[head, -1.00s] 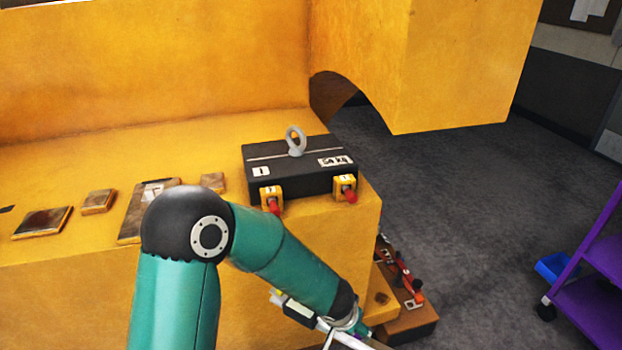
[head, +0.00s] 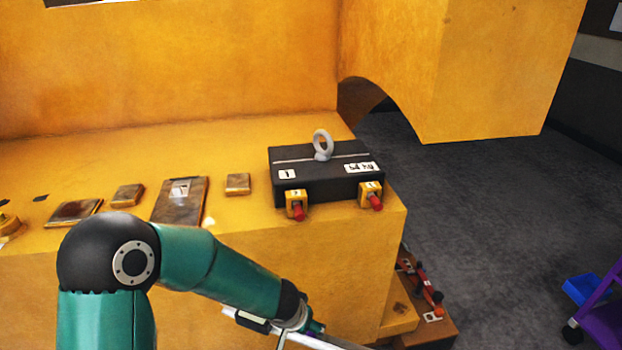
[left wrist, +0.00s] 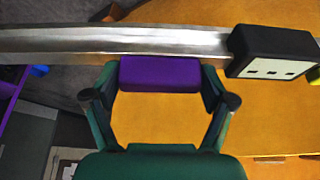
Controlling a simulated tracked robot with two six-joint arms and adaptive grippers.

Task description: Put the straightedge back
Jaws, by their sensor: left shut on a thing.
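The straightedge is a long silver bar (left wrist: 120,42) that crosses the top of the left wrist view. A black block with a pale dotted face (left wrist: 275,55) sits on it towards the right. My left gripper (left wrist: 160,72), with a purple pad between its dark fingers, is shut on the bar. In the head view the gripper (head: 312,327) is low in the middle, partly cut off by the bottom edge, in front of the yellow machine's front face. Part of the silver bar (head: 340,344) shows there, with the black block (head: 252,321). My right gripper is out of view.
A black casting with a grey lifting eye (head: 318,182) stands on the yellow ledge (head: 240,209), two red-tipped yellow blocks at its front. Several brown plates (head: 180,202) lie to its left. A brown box (head: 435,328) with red items stands lower right. Grey floor (head: 470,210) is open beyond.

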